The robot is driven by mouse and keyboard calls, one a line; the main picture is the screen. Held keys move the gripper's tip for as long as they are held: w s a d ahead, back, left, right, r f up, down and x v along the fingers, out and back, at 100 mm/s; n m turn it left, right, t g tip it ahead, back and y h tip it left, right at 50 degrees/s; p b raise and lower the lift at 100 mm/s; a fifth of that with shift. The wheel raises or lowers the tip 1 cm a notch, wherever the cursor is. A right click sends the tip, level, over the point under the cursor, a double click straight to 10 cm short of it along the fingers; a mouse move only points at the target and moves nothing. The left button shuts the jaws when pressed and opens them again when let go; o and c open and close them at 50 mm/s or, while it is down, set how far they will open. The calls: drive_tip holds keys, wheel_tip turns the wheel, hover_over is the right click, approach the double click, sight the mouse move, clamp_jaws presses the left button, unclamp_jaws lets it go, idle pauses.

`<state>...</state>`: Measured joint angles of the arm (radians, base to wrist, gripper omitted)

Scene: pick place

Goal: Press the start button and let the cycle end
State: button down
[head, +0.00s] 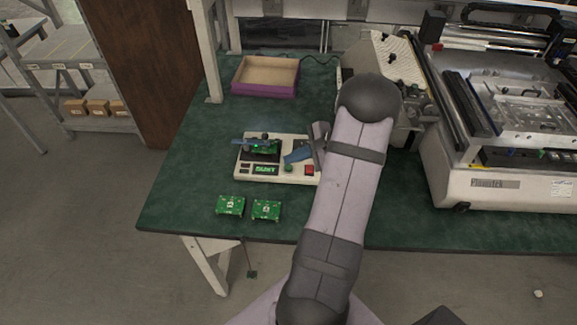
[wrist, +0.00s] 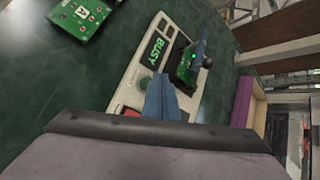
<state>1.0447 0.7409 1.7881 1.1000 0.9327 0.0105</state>
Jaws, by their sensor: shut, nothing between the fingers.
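The white test unit (head: 242,172) stands on the green table. Its green display (head: 265,169) reads BUSY, clearly legible in the wrist view (wrist: 157,50). A green start button (head: 288,168) and a red button (head: 309,170) sit right of the display. A green circuit board (head: 262,148) sits in the unit's dark fixture. My gripper (head: 291,158) is shut and empty, its blue fingers over the unit near the green button. In the wrist view the fingertips (wrist: 156,80) overlap the edge of the green button (wrist: 145,82); I cannot tell whether they touch it.
Two loose green boards, one on the left (head: 230,205) and one on the right (head: 266,210), lie in front of the unit. A purple-sided tray (head: 265,91) stands behind it, looking empty. A large machine (head: 500,190) fills the right side. The table left of the unit is clear.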

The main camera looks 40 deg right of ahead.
sight(294, 170)
wheel_tip(294, 170, up, 5)
drive_tip(key=p, duration=0.3)
drive_tip(key=shift+p, duration=0.3)
idle(0.6)
